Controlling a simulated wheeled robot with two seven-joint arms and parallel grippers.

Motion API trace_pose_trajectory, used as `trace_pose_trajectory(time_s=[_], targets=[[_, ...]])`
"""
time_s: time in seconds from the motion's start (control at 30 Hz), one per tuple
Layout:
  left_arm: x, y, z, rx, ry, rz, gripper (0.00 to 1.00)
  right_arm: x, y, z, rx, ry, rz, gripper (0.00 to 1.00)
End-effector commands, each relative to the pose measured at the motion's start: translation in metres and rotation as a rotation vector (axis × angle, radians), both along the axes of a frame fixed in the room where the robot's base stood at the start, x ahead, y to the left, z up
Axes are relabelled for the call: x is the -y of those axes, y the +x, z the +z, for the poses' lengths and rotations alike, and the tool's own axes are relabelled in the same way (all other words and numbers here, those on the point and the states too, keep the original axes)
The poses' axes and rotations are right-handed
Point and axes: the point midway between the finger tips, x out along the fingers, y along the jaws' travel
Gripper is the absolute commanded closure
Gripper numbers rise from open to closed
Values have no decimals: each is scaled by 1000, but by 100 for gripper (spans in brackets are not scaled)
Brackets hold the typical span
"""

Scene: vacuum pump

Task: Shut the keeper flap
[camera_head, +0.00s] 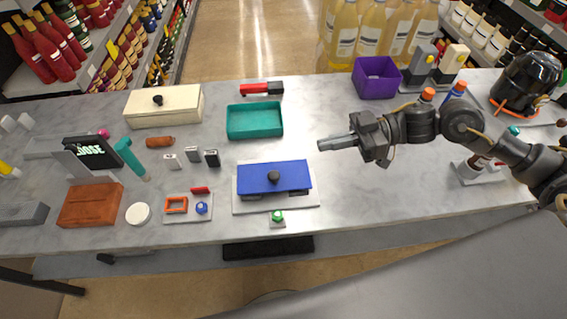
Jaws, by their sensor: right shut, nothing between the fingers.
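I cannot tell for certain which part is the keeper flap. A small light plate (187,218) at the left front of the counter bears an orange open frame (176,205), a blue knob (202,208) and a small red bar (200,190) at its back edge. Whether the frame or the bar is hinged is too small to tell. My right gripper (324,145) is shut and empty. It points left above the counter, behind and right of the blue box, well apart from the plate. My left gripper is out of view.
A blue box with a black knob (273,178) stands on a pale base between plate and gripper. A green tray (254,119), cream lidded box (163,106), purple bin (377,77) and brown block (90,205) stand around. The counter right of the blue box is clear.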

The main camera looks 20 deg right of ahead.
Motion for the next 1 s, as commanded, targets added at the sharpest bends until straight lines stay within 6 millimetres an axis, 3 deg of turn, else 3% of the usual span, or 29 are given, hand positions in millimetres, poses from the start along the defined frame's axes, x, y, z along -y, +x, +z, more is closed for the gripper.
trace_pose_trajectory(time_s=[0.27,0.73,1.0], targets=[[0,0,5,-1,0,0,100,-8,0,1,1,3,-7,100],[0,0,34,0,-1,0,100,-98,11,-14,1,4,-2,100],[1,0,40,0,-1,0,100,-99,8,-51,-1,0,-4,100]])
